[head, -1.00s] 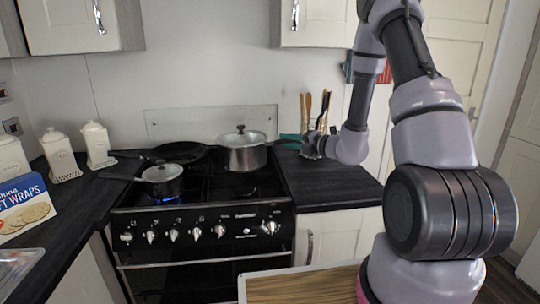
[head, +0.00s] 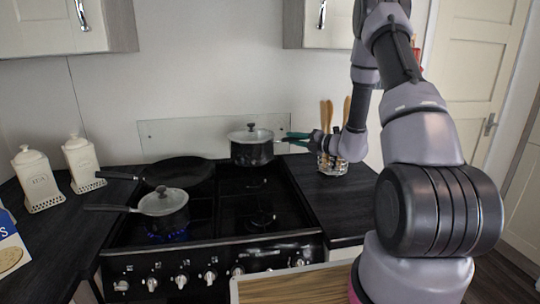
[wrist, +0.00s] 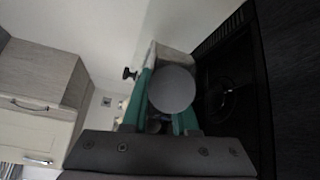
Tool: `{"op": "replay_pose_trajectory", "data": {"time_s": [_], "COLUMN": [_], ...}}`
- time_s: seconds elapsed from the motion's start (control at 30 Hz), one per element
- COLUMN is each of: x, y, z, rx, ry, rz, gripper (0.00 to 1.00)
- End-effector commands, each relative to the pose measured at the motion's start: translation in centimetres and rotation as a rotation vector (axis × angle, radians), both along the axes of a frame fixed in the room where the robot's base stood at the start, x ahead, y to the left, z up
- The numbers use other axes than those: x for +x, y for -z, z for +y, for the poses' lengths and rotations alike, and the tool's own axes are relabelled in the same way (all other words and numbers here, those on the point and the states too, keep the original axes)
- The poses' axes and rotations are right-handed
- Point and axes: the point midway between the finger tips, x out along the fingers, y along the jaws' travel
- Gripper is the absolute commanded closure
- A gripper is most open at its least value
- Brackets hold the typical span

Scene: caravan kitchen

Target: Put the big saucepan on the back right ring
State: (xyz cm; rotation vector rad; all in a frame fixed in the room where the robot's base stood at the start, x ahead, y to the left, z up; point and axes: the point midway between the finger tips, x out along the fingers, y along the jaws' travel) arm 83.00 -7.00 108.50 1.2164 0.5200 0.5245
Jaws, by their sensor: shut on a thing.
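The big saucepan (head: 252,152), dark-sided with a pale lid and black knob, is at the back right of the black hob (head: 230,205). It appears raised, with the back right ring (head: 257,183) visible below it. My gripper (head: 298,138), with green fingers, is shut on its handle from the right. In the wrist view, the handle's round grey end (wrist: 172,90) lies between the fingers, and part of the saucepan (wrist: 174,58) shows beyond. The exact gap beneath the saucepan is hard to judge.
A small lidded saucepan (head: 163,212) sits on the lit front left ring, and a frying pan (head: 178,171) is behind it. The front right ring (head: 262,218) is bare. A utensil holder (head: 332,164) stands close to my gripper on the right counter.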

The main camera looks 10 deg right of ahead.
Motion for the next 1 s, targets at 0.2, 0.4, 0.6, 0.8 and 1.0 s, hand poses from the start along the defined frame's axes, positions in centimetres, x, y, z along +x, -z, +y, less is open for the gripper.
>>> {"op": "replay_pose_trajectory", "data": {"time_s": [0.2,0.4,0.6,0.8,1.0], "x": [0.1,0.1,0.1,0.1,0.1], "y": [3.2,4.3,6.7,8.1,8.1], "z": [0.0,0.0,0.0,0.1,0.1], "rx": [0.006,0.005,0.006,0.004,0.004], "ry": [0.001,0.001,0.001,0.001,0.001], "rz": [-0.001,-0.003,-0.001,-0.004,-0.004], "gripper": [1.00,1.00,1.00,1.00,1.00]}}
